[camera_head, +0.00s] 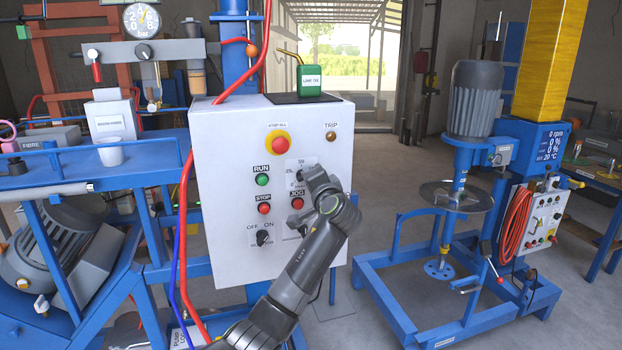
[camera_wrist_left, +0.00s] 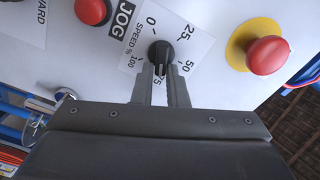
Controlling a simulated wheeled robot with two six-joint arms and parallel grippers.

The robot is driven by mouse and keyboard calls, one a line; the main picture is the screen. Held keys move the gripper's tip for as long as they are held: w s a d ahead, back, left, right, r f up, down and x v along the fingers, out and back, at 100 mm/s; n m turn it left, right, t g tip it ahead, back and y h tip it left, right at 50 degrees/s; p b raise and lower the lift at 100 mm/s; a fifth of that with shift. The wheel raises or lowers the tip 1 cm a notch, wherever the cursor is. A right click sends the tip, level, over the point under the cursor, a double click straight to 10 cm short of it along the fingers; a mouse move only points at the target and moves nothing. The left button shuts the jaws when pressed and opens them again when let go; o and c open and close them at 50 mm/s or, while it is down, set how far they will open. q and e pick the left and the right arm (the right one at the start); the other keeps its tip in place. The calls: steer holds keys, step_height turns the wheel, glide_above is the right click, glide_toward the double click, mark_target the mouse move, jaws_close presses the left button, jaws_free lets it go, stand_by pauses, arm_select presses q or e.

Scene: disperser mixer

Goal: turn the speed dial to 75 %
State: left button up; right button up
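The speed dial (camera_wrist_left: 161,53) is a round black knob with a narrow grip bar on a white scale plate, marked from 0 to 100. The bar lies between the fingertips of my left gripper (camera_wrist_left: 161,72), one finger on each side, and they appear to close on it. The bar's lower end lies toward the 75 mark, which the fingers partly cover. In the head view my left gripper (camera_head: 308,178) is at the front of the white control panel (camera_head: 225,225) and hides most of the dial and scale. My right gripper is not in view.
The red emergency stop (camera_head: 281,144) juts out above the dial. The RUN button (camera_head: 262,180), STOP button (camera_head: 264,208) and JOG button (camera_head: 297,203) sit close by. Red hoses run along the panel's left side. A mixer (camera_head: 475,110) on a blue frame stands at right.

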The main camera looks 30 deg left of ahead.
arm_select(q)
steer(key=o, duration=0.4)
steer(key=shift+c, duration=0.2)
steer(key=b+v, duration=0.7)
steer(key=v, duration=1)
steer(key=shift+s, duration=0.2)
steer(key=shift+d, duration=0.15)
